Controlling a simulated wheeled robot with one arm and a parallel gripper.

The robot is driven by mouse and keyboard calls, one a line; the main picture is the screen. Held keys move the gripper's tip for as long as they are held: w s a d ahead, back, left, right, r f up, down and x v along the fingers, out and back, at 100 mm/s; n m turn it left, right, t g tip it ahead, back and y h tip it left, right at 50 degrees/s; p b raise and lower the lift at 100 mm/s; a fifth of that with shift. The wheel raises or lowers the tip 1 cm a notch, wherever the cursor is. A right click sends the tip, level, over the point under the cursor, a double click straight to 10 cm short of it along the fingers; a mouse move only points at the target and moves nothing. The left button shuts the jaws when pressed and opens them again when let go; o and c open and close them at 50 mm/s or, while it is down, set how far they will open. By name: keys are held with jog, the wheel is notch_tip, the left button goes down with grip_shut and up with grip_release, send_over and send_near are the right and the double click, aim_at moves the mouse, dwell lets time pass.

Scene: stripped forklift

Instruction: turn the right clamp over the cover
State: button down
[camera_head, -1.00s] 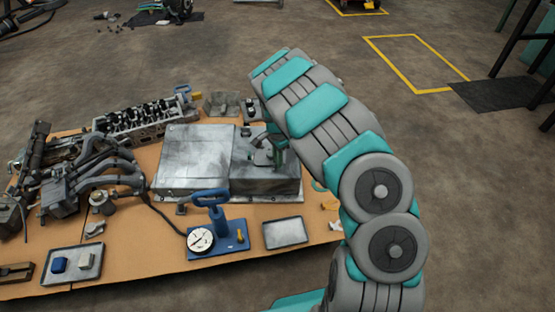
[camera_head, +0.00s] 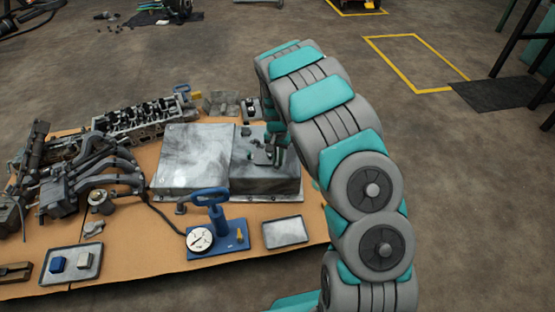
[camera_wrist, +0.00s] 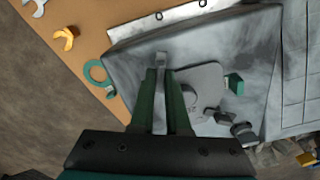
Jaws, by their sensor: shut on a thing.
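The grey metal cover (camera_head: 195,150) lies on the brown bench top; its mottled top also shows in the wrist view (camera_wrist: 135,45). The right clamp, a narrow grey bar (camera_wrist: 161,60), shows between the green fingers of my gripper (camera_wrist: 162,75), which is shut on it. A grey rounded plate (camera_wrist: 205,85) lies beside the fingers on the metal surface, with a green block at its edge. In the head view my gripper (camera_head: 275,148) is over the right part of the cover, partly hidden by my arm. The clamp's lower end is hidden by the fingers.
A blue hand pump (camera_head: 217,220) with a round gauge stands in front of the cover. Engine parts (camera_head: 85,180) crowd the left. A green ring (camera_wrist: 95,72) and a yellow part (camera_wrist: 67,38) lie beside the cover.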

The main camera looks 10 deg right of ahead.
jog(key=n, duration=0.5)
jog(key=shift+n, duration=0.3)
jog(key=n, duration=0.5)
jog(key=shift+w+b, duration=0.1)
jog(key=shift+b, duration=0.3)
jog(key=shift+n, duration=0.3)
jog(key=c, duration=1.2)
grip_release()
jog(key=shift+r, duration=0.15)
notch_tip(320, 180, up, 7)
jog(key=shift+f, duration=0.15)
jog(key=shift+r, duration=0.45)
